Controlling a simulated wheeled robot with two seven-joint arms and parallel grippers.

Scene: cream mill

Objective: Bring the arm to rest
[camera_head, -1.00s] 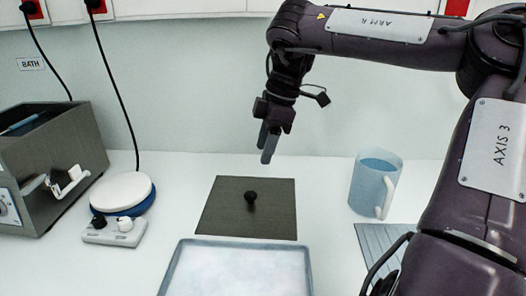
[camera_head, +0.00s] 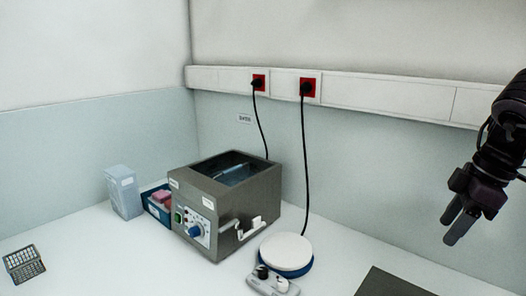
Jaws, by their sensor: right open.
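My right arm comes in at the right edge, with its dark gripper (camera_head: 452,226) pointing down and to the left. The gripper is open and empty, its two fingers slightly apart. It hangs in the air above the bench, up and to the right of the dark mat (camera_head: 390,284), which is cut off by the bottom edge. It touches nothing that I can see. My left gripper is not in view.
A grey water bath (camera_head: 235,250) stands mid-bench, with a round white-topped device (camera_head: 287,250) and a small control box (camera_head: 272,284) at its right. A blue tray (camera_head: 153,209), a pale box (camera_head: 124,191) and a dark rack (camera_head: 24,264) are at left. Cables hang from red sockets (camera_head: 258,80).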

